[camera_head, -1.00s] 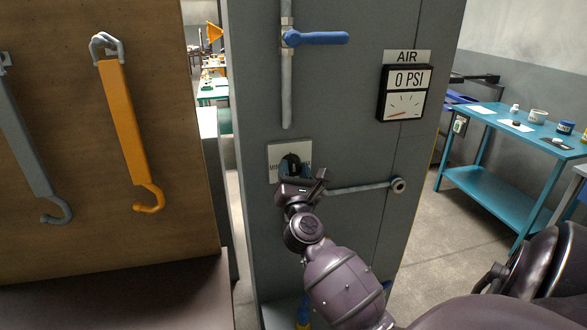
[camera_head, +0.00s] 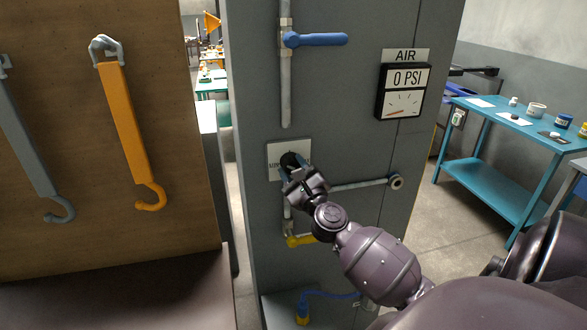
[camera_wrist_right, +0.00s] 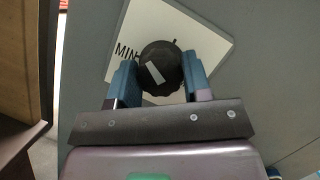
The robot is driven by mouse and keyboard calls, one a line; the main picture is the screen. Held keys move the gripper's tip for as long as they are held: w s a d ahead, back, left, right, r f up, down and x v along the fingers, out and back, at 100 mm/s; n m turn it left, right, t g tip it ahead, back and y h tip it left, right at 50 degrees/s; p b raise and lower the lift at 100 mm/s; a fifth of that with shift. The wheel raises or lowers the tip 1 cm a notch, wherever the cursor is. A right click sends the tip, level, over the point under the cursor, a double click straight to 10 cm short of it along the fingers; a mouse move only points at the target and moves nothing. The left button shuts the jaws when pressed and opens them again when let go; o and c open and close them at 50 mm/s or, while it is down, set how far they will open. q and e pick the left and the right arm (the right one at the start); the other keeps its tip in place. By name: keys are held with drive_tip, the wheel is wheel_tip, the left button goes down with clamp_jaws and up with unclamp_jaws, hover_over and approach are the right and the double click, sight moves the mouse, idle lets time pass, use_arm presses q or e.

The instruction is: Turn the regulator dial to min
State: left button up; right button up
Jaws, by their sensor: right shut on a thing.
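The regulator dial (camera_head: 289,158) is a round black knob on a white plate (camera_head: 274,153) on the grey panel. In the right wrist view the dial (camera_wrist_right: 158,60) carries a white mark, lying slantwise on its lower left part. "MIN" is printed on the plate (camera_wrist_right: 207,42) to the left of the dial. My right gripper (camera_head: 290,172) is at the dial, and its two blue fingers are shut on it, one on each side. It also shows in the right wrist view (camera_wrist_right: 159,73). The right part of the plate's lettering is hidden in the head view. My left gripper is out of view.
A blue-handled valve (camera_head: 315,39) is above the dial, and a gauge reading 0 PSI (camera_head: 402,91) is at upper right. A pipe (camera_head: 360,185) runs right from near my gripper. A yellow handle (camera_head: 301,240) is below it. A teal table (camera_head: 510,135) stands at right.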

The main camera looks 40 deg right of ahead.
drive_tip(key=n+y, duration=0.1)
drive_tip(key=n, duration=0.2)
drive_tip(key=n+y, duration=0.1)
drive_tip(key=n, duration=0.1)
drive_tip(key=shift+n+g, duration=0.4)
drive_tip(key=shift+n+g+y, duration=0.6)
drive_tip(key=shift+n, duration=1.3)
drive_tip(key=o, duration=0.9)
drive_tip(key=shift+r, duration=0.1)
drive_tip(key=shift+s, duration=0.15)
drive_tip(key=s, duration=0.7)
drive_tip(key=s+a, duration=0.1)
drive_tip(key=s, duration=0.2)
drive_tip(key=shift+s+a+f+b, duration=0.1)
drive_tip(key=shift+s+f+b, duration=0.1)
drive_tip(key=shift+f+b, duration=0.2)
